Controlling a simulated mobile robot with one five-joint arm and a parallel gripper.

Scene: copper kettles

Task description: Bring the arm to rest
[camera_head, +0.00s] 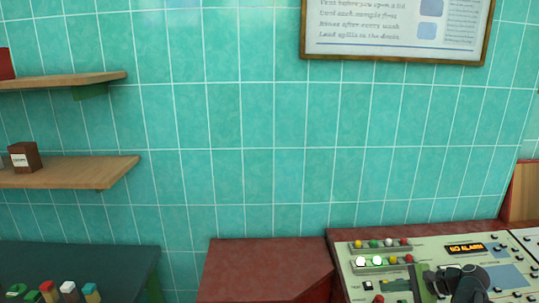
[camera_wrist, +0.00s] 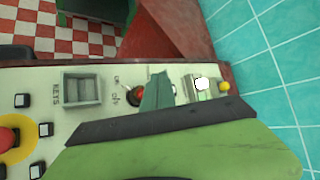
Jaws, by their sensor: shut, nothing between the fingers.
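My gripper (camera_wrist: 157,90) shows in the wrist view as green fingers beyond a broad green body with a dark edge. It is shut and nothing shows between the fingers. It is over a pale control panel (camera_wrist: 62,132), beside a small red-and-black control (camera_wrist: 135,95); whether it touches the panel I cannot tell. In the head view the panel (camera_head: 350,264) stands at the lower right, with coloured lamps and a lit orange display (camera_head: 465,248). A dark rounded shape covers part of it there, and I cannot tell whether it is my arm.
The panel also has a grey tray marked KEYS (camera_wrist: 82,89) and a red button on yellow (camera_wrist: 8,140). A dark red cabinet top (camera_head: 255,268) is bare. A dark green table (camera_head: 105,262) holds coloured-topped items. Wooden shelves (camera_head: 95,172) jut from the tiled wall.

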